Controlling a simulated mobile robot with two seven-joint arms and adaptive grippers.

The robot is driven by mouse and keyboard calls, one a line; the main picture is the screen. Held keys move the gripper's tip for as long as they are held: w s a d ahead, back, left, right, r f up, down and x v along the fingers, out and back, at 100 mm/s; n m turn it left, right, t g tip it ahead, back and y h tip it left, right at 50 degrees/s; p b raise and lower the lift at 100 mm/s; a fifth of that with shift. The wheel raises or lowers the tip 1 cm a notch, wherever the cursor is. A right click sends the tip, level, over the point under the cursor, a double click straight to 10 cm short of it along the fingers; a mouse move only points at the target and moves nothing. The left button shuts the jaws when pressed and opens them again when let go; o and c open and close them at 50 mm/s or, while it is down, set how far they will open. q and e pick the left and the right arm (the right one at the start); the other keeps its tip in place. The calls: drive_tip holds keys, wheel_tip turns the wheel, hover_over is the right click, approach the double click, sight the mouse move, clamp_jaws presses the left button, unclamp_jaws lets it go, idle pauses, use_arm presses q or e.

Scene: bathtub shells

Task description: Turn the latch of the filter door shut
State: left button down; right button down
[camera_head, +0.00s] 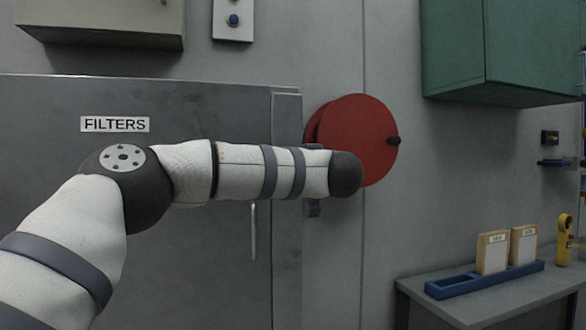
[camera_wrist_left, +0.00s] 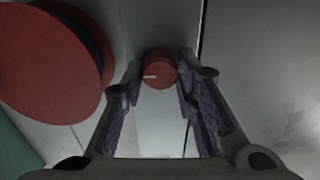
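The grey filter door (camera_head: 190,265) with its "FILTERS" label (camera_head: 115,124) and upright handle (camera_head: 253,232) shows in the head view; it looks closed. My left arm reaches across it and hides the latch and my gripper there. In the left wrist view the latch, a round red knob (camera_wrist_left: 159,70) with a white line lying about level, sits between the fingertips of my left gripper (camera_wrist_left: 159,76). The fingers are apart on either side of the knob, seemingly with narrow gaps; contact is hard to judge. My right gripper is in no view.
A large red disc (camera_head: 365,120) stands out from the wall beside my forearm's end; it also shows close to the left finger in the left wrist view (camera_wrist_left: 45,60). A green cabinet (camera_head: 455,45) hangs at upper right, above a bench (camera_head: 500,300) with a blue rack.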

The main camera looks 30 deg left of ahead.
use_arm(q)
drive_tip(key=shift+n, duration=8.8)
drive_tip(key=c, duration=1.2)
unclamp_jaws()
drive_tip(key=shift+c, duration=0.2)
